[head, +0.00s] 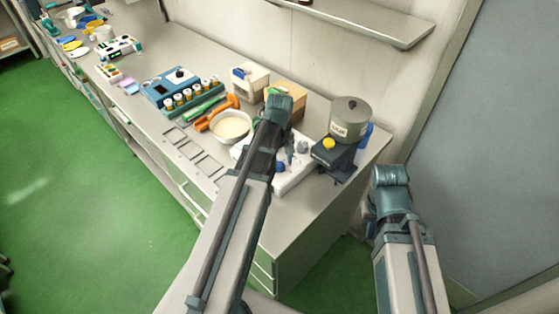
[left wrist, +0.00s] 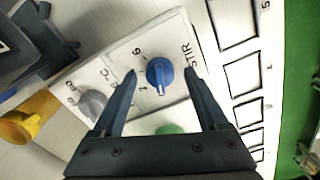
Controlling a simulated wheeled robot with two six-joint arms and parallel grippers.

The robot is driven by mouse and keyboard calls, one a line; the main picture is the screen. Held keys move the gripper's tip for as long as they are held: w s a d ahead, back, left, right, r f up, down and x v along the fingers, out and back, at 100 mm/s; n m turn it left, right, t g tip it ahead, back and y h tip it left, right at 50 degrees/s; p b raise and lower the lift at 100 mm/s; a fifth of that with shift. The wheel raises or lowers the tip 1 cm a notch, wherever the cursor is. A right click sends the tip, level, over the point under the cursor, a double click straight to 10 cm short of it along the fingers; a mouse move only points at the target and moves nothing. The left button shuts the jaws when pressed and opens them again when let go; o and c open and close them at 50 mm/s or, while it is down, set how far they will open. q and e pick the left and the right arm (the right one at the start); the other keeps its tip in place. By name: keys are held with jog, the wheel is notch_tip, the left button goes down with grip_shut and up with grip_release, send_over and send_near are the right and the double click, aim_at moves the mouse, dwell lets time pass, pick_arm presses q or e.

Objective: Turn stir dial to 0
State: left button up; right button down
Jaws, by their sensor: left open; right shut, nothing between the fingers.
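The blue stir dial (left wrist: 158,71) sits on a white panel in the left wrist view, beside the letters STIR. Its white pointer mark points down in that view; a few printed digits show to its left. In the head view the dial (head: 281,167) is small, on the white kettle base (head: 295,180). My left gripper (left wrist: 161,74) is open, with one finger on each side of the dial. It also shows in the head view (head: 283,158), low over the base. My right gripper (head: 371,230) hangs right of the bench, mostly hidden by its arm, shut and empty.
A grey dial (left wrist: 92,104) marked °C and a green button (left wrist: 170,129) are close to the left fingers. A grey pot (head: 350,118) on a dark stand with a yellow knob (head: 328,144) is to the right. A white bowl (head: 231,126) stands left.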

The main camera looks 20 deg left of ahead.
aim_at(280, 163)
pick_arm(q)
notch_tip(280, 163, up, 14)
jog(key=p, duration=1.3)
jog(key=shift+p, duration=0.35)
jog(key=shift+f, duration=0.15)
jog(key=s+d+f+m+b, duration=0.6)
jog(key=d+f+b, duration=0.1)
jog(key=d, duration=0.3)
jog(key=s+d+f+m+y+b, duration=0.1)
jog(key=s+d+f+m+b, duration=0.6)
jog(key=d, duration=0.4)
jog(key=shift+m, duration=0.3)
